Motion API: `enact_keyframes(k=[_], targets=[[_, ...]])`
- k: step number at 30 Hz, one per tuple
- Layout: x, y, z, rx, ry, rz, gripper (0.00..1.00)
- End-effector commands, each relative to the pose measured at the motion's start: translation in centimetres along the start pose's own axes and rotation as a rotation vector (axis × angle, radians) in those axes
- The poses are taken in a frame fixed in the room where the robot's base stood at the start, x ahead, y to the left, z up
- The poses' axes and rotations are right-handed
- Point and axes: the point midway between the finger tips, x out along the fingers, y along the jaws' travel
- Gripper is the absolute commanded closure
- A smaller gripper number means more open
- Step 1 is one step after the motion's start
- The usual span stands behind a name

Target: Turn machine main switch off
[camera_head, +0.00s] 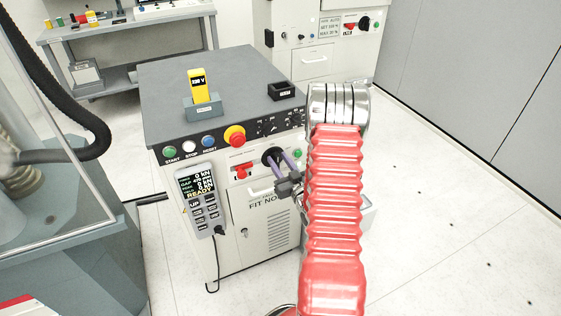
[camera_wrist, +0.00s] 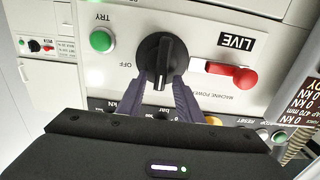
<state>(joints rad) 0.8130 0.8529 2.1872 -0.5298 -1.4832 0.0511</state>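The machine cabinet's front panel has a black rotary knob (camera_head: 271,156) with a raised grip bar, large in the wrist view (camera_wrist: 163,50), where the panel appears upside down. An OFF label is beside the knob. A red handle (camera_wrist: 240,76) sits beside it, by a LIVE sign (camera_wrist: 236,41) and a MACHINE POWER label; it also shows in the head view (camera_head: 243,171). My gripper (camera_wrist: 161,80) is at the knob, its purple fingers apart on either side of the grip bar. Firm contact is not clear. In the head view my gripper (camera_head: 284,163) is partly hidden by my red arm.
A green lamp (camera_wrist: 102,40) is beside the knob. A red-yellow stop button (camera_head: 235,136) and coloured buttons line the upper edge. A pendant (camera_head: 200,200) hangs at the cabinet's left. Another cabinet (camera_head: 325,50) stands behind; floor at right is clear.

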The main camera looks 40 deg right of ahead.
Motion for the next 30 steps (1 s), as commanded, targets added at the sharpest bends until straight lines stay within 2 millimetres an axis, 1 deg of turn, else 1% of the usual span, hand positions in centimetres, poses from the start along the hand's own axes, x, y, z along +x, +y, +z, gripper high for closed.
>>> enact_keyframes(k=[6,20,23,24,27,30], targets=[[0.00,0.02,0.01,0.000,0.000,0.000,0.67],[-0.03,0.06,0.01,0.000,0.000,0.001,1.00],[-0.03,0.07,0.00,0.000,0.000,0.001,1.00],[0.19,0.94,-0.04,-0.001,0.001,0.004,1.00],[0.08,0.26,0.00,0.001,0.000,0.002,1.00],[0.05,0.12,0.01,0.009,0.000,0.001,1.00]])
